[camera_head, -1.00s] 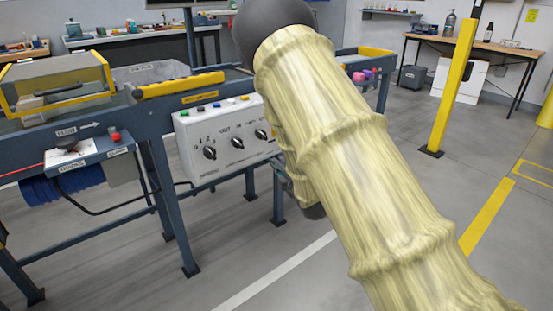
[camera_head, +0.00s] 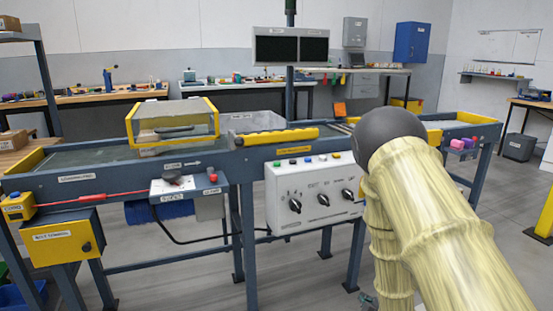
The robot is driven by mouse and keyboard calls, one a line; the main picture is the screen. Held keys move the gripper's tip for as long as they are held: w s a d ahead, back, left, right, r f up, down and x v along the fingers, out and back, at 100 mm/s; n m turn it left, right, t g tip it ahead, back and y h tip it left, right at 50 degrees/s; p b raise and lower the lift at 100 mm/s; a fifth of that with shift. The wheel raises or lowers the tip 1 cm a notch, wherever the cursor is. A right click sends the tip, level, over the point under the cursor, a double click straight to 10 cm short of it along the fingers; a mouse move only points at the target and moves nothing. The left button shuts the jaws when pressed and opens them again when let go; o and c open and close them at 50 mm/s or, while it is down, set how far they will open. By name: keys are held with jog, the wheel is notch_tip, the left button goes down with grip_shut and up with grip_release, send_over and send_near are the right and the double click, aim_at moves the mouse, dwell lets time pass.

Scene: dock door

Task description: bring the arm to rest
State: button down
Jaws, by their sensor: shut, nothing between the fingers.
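My arm (camera_head: 437,215), in a pale yellow ribbed sleeve, rises from the lower right of the head view to a dark grey round joint (camera_head: 390,138). A second sleeved length runs down from that joint, partly behind the first. A small greyish bit shows at the bottom edge beside the sleeve, too little to identify. The arm hides part of the conveyor bench's right half. From this view I cannot tell whether it touches the bench.
A blue-grey conveyor bench (camera_head: 88,184) crosses the view, with a yellow-framed clear hood (camera_head: 172,122) and a white control box with knobs (camera_head: 315,195). A yellow box (camera_head: 63,238) hangs at left. A yellow post (camera_head: 545,215) stands at right. Grey floor is clear before the bench.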

jog(key=s+f+m+g, duration=0.4)
jog(key=s+f, duration=0.7)
jog(key=s, duration=0.1)
jog(key=s+a+f+m+g, duration=0.2)
jog(key=s+f+m+g, duration=0.1)
jog(key=s, duration=0.7)
jog(key=s+a+f+m+g, duration=0.2)
jog(key=s+f+m+g, duration=0.1)
jog(key=s, duration=0.8)
jog(key=s+a+f+m+g, duration=0.2)
jog(key=s+f+m+g, duration=0.1)
jog(key=s, duration=0.7)
notch_tip(320, 180, up, 36)
jog(key=p, duration=3.5)
jog(key=shift+w+f+p, duration=0.2)
jog(key=shift+f+p, duration=0.05)
jog(key=shift+p, duration=0.05)
